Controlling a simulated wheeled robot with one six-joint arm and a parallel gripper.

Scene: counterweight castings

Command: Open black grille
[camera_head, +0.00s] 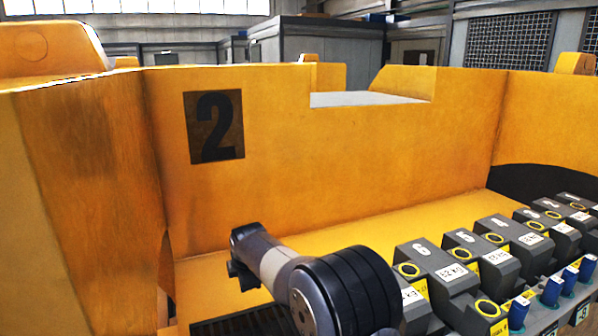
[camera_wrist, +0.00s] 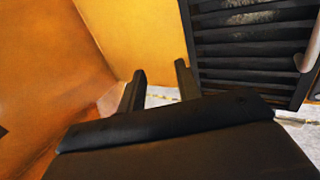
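The black grille (camera_wrist: 252,48) is a dark slatted panel in the upper right of the wrist view, with dusty grey patches on its slats. A pale curved bar (camera_wrist: 311,50), which looks like a handle, is at its right edge, partly cut off by the picture. In the head view a dark slatted strip (camera_head: 243,322), which looks like the same grille, shows low down, partly hidden by my arm. My gripper (camera_wrist: 160,70) is open and empty. Its fingers are left of the grille, apart from the bar. I cannot tell whether they touch anything.
A yellow wall marked 2 (camera_head: 330,150) stands behind my arm, with a yellow side wall (camera_head: 90,170) at left. Several grey numbered weights (camera_head: 430,258) stand in rows at right. Yellow floor (camera_head: 400,225) between wall and weights is clear.

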